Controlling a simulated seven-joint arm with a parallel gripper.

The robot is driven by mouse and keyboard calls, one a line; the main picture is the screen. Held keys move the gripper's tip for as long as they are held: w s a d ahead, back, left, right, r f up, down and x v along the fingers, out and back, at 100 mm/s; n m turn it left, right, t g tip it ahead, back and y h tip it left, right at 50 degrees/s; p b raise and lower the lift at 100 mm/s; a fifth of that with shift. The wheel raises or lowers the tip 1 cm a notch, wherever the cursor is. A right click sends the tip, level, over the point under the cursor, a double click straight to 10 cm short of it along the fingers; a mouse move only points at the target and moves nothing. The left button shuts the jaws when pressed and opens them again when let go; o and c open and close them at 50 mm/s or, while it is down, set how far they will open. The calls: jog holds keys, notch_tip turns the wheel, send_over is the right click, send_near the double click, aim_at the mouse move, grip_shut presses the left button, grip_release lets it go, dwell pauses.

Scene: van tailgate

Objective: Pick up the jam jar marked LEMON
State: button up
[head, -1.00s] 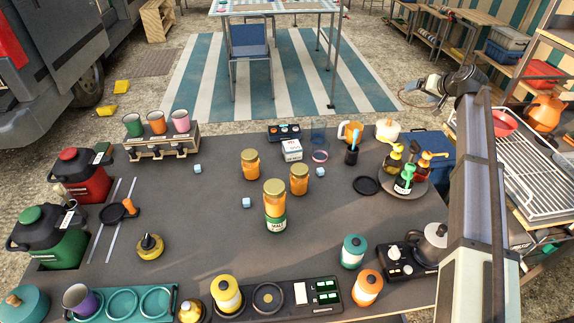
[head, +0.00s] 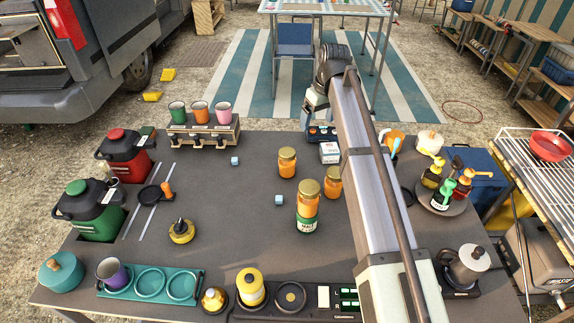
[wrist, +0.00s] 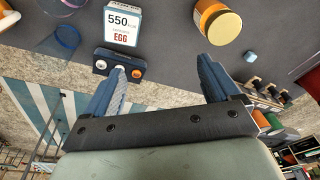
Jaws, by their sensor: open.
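Several orange jars with gold lids stand mid-table in the head view: a rear jar (head: 287,163), a right jar (head: 333,183) and a front jar (head: 308,190). The front jar stands on a green-and-white labelled container (head: 307,224). I cannot read LEMON on any jar. In the wrist view one gold-lidded jar (wrist: 218,24) lies beyond the right finger, apart from it. My gripper (wrist: 160,72) is open and empty, above the table's far edge. In the head view its fingers are small and partly hidden by my arm.
A white EGG box (wrist: 123,28) and a blue knobbed unit (wrist: 118,66) lie near my left finger. A cup rack (head: 203,135) stands back left; pump bottles on a round tray (head: 462,207) stand right. The table left of the jars is mostly clear, with small blue cubes.

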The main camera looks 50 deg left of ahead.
jog(key=n+h, duration=0.2)
send_near(286, 152)
jog(key=shift+d, duration=0.1)
jog(key=shift+f, duration=0.3)
notch_tip(286, 152, down, 7)
jog(key=shift+f, duration=0.15)
jog(key=shift+w+f, duration=0.15)
jog(key=shift+f, duration=2.75)
jog(key=c, duration=1.3)
jog(key=shift+c, duration=0.2)
